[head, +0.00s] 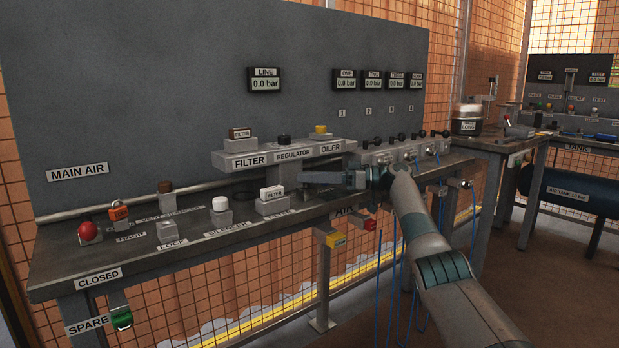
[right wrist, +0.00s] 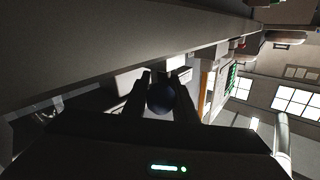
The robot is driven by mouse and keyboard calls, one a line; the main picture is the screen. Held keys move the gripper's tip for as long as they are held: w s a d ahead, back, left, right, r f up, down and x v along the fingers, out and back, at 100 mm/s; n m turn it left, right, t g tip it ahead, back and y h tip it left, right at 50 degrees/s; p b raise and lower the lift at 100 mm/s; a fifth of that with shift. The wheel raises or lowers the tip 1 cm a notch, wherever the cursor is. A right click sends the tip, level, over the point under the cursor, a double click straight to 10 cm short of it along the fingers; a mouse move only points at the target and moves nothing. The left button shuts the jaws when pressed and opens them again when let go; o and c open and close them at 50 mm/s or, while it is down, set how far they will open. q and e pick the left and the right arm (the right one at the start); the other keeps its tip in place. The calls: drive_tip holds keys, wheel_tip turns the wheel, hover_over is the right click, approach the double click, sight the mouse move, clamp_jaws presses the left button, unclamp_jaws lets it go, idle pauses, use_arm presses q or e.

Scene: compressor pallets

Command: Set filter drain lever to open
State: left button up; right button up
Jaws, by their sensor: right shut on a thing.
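The filter unit (head: 249,160) sits at the left of the raised grey shelf, beside the regulator and oiler. My right gripper (head: 310,178) reaches in from the right, just below this shelf, with its fingers pointing left. In the right wrist view, its fingers (right wrist: 160,88) are shut on a dark round knob (right wrist: 160,98). I take this for the end of the filter drain lever, but its shaft and label are hidden. In the head view the knob does not show clearly, so I cannot tell the lever's angle. My left gripper is not in view.
A row of black-knobbed valves (head: 405,146) is right of the shelf. The grey panel (head: 200,90) rises behind.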

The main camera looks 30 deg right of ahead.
drive_tip(key=shift+d, duration=0.3)
idle(0.6)
drive_tip(key=o, duration=1)
drive_tip(key=shift+w+d+f, duration=0.1)
drive_tip(key=shift+d+f, duration=0.1)
drive_tip(key=shift+a, duration=0.2)
drive_tip(key=shift+d, duration=0.1)
